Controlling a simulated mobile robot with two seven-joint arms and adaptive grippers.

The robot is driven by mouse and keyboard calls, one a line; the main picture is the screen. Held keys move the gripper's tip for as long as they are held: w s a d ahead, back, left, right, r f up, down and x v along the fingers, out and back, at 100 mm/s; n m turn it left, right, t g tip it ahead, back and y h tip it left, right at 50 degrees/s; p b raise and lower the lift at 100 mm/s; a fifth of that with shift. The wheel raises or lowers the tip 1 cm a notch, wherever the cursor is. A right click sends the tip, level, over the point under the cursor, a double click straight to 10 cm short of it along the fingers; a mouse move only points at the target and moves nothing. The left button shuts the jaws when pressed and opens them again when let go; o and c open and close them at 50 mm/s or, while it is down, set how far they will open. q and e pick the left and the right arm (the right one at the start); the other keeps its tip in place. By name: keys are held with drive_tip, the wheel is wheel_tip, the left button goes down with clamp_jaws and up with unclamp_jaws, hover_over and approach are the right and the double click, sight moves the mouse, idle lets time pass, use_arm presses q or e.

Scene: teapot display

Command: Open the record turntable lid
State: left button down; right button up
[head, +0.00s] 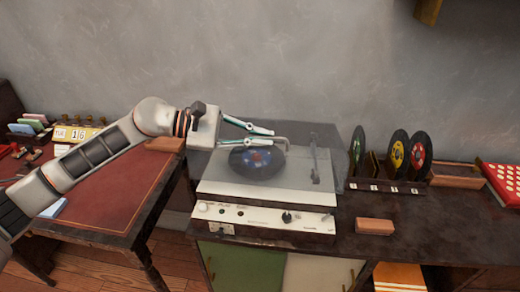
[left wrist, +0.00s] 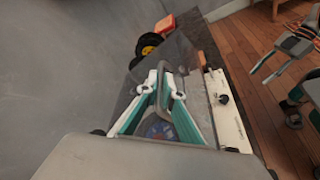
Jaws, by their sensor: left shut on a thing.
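The record turntable (head: 265,215) stands on the dark cabinet, with a white front panel and knobs. My left gripper (head: 281,138) reaches in from the left and is shut on the grey lid handle (head: 283,144). In the left wrist view the handle (left wrist: 165,69) sits between its fingertips. My right gripper (left wrist: 266,71) shows there at the right, open and empty, apart from the turntable.
Upright records (head: 397,152) stand in a rack right of the turntable. A brown block (head: 375,226) lies on the cabinet top (head: 420,215) in front of them. A red-topped desk (head: 115,190) stands at the left. The grey wall (head: 270,60) is close behind.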

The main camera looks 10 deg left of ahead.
use_arm(q)
drive_tip(key=w+r+n+g, duration=0.2)
drive_tip(key=w+r, duration=0.3)
drive_tip(key=r, duration=0.3)
drive_tip(key=shift+n, duration=0.5)
